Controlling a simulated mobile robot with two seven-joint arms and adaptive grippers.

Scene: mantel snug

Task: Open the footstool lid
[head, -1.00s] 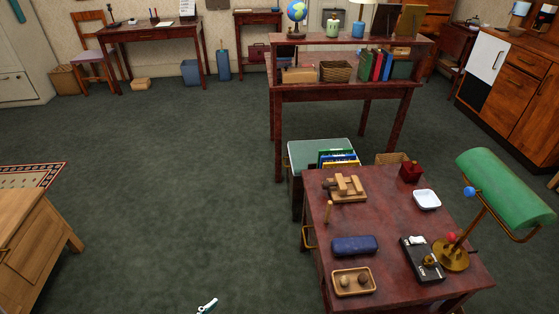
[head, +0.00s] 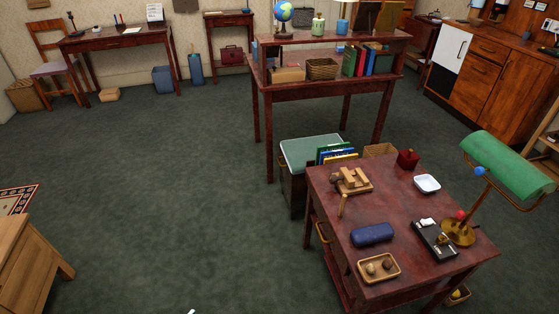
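A low dark box with a pale green padded top, which looks like the footstool (head: 308,151), stands on the floor under the near edge of the tall shelved desk. Its top lies flat, so the lid looks shut. The near table and the coloured folders hide part of its front and right side. A small pale tip at the bottom edge, seemingly of my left gripper (head: 191,311), is far from the footstool. Too little of it shows to tell open or shut. My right gripper is not in view.
A dark red table (head: 395,205) with a green lamp (head: 507,165), a blue case (head: 372,234) and a small tray (head: 379,268) stands in front right of the footstool. Coloured folders (head: 338,154) stand beside it. The carpet to its left is clear. A wooden cabinet (head: 28,262) is at lower left.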

